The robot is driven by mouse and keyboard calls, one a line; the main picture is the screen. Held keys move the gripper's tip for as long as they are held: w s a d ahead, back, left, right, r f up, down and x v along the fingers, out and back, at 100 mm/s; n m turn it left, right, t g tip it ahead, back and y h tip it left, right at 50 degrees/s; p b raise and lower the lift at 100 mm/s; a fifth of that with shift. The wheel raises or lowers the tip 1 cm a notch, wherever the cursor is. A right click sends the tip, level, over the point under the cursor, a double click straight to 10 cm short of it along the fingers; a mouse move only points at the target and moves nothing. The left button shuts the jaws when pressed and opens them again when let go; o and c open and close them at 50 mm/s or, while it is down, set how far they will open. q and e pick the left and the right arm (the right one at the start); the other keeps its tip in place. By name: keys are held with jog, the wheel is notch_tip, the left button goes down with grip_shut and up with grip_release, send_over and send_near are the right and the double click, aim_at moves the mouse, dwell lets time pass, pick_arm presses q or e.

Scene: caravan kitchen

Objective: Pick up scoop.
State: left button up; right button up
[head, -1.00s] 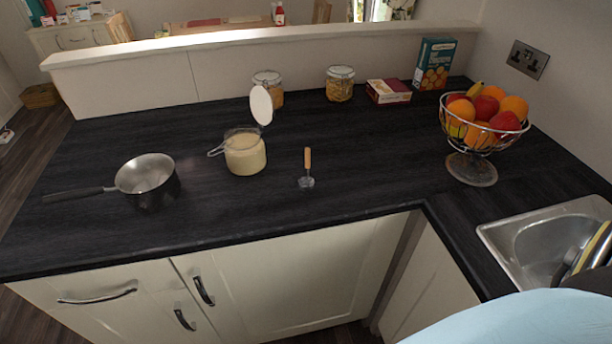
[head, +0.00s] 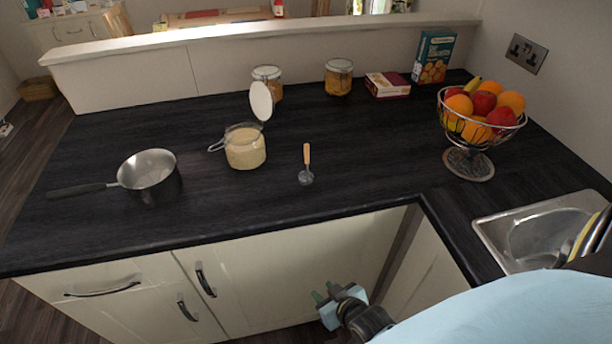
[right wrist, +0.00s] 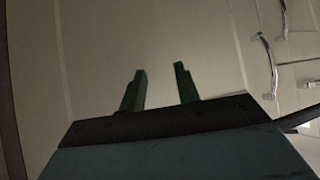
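The scoop (head: 306,166) lies on the dark worktop (head: 380,150) in the head view, its wooden handle pointing to the back and its metal bowl toward the front edge. Nothing touches it. My right gripper (head: 324,297) is below the worktop edge, in front of the white cupboard doors, well apart from the scoop. In the right wrist view its two green fingers (right wrist: 160,88) stand apart with nothing between them, facing a cupboard front. My left gripper is not in view.
An open jar (head: 245,148) of pale contents stands left of the scoop, with a saucepan (head: 150,176) farther left. A fruit bowl (head: 468,165) and a sink (head: 540,235) are at the right. Jars and boxes line the back. The worktop around the scoop is clear.

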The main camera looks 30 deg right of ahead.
jog(key=w+d+r+t, duration=0.1)
jog(key=w+r+t, duration=0.1)
jog(key=r, duration=0.4)
jog(key=w+d+r+t, duration=0.1)
jog(key=w+r, duration=0.2)
jog(key=r, duration=0.4)
jog(key=m+t+h+p, duration=0.1)
jog(key=t+h, duration=0.1)
jog(key=t, duration=0.3)
send_near(308, 155)
jog(key=shift+m, duration=0.3)
jog(key=w, duration=0.4)
jog(key=shift+w+d+r, duration=0.15)
jog(key=shift+w+d, duration=0.05)
jog(key=shift+w, duration=0.05)
jog(key=shift+w+d, duration=0.15)
jog(key=shift+w, duration=1.35)
jog(key=shift+w+d, duration=0.15)
jog(key=shift+w, duration=1.35)
grip_shut()
